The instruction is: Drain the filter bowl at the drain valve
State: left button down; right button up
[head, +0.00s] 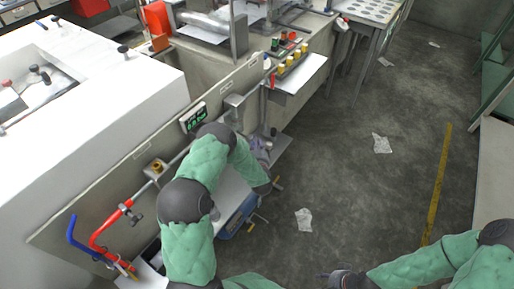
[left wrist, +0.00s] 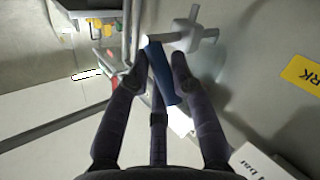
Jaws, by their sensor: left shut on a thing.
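In the left wrist view my left gripper (left wrist: 158,72) is shut on a blue handle (left wrist: 161,78), with one dark finger on each side. The handle's far end meets a grey valve body (left wrist: 187,35) with round stubs. In the head view my left arm bends over the pipe panel (head: 125,185), and its forearm hides much of the valve area. A digital gauge (head: 193,117) with a green display is on the panel. I cannot make out the filter bowl clearly. My right gripper (head: 342,280) is dark and low in the head view, away from the panel; its fingers are unclear.
A white cabinet (head: 90,100) stands left. The floor (head: 340,190) to the right is open, with scraps of paper (head: 381,144).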

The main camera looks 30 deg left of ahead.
pick_arm(q)
jog(key=shift+s+a+f+n+t+y+b, duration=0.1)
jog(key=shift+s+f+n+t+y+b, duration=0.25)
jog(key=shift+n+t+y+b, duration=1.15)
jog(key=shift+s+d+f+n+g+y+b, duration=0.15)
jog(key=shift+f+n+b, duration=0.4)
jog(key=shift+b, duration=2.05)
jog(key=shift+s+a+f+n+t+y+b, duration=0.2)
jog(key=shift+n+t+y+b, duration=0.5)
jog(key=shift+n+b, duration=0.95)
jog(key=shift+m+y+b, duration=0.25)
jog(key=shift+m+b, duration=0.05)
jog(key=shift+b, duration=0.15)
jog(key=c, duration=1.1)
grip_release()
jog(key=shift+o, duration=0.2)
jog(key=v, duration=1.2)
